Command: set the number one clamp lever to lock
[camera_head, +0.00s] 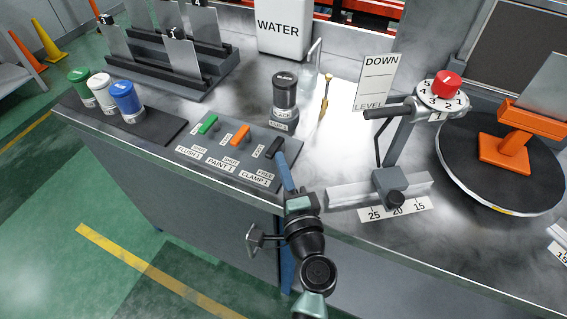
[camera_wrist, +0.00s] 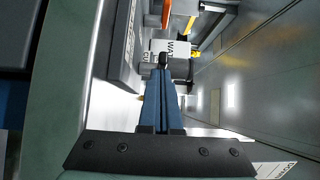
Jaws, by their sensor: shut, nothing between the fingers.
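The clamp lever (camera_head: 274,147) is a black handle on the dark lever panel (camera_head: 226,152), at the right end of a row, above a label reading CLAMP 1. It leans up and to the right in the head view. My gripper (camera_head: 281,161) is shut, its blue fingers together and empty. Its fingertips are at the lever's near side, close to or touching it; I cannot tell which. In the wrist view the shut fingers (camera_wrist: 161,75) point at a small black end, probably the lever.
A green lever (camera_head: 208,123) and an orange lever (camera_head: 240,135) stand left of the clamp lever. A dark jar (camera_head: 285,90) stands behind it. A slider block (camera_head: 390,188) and a turntable (camera_head: 460,165) are to the right. The table's front edge is near my arm.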

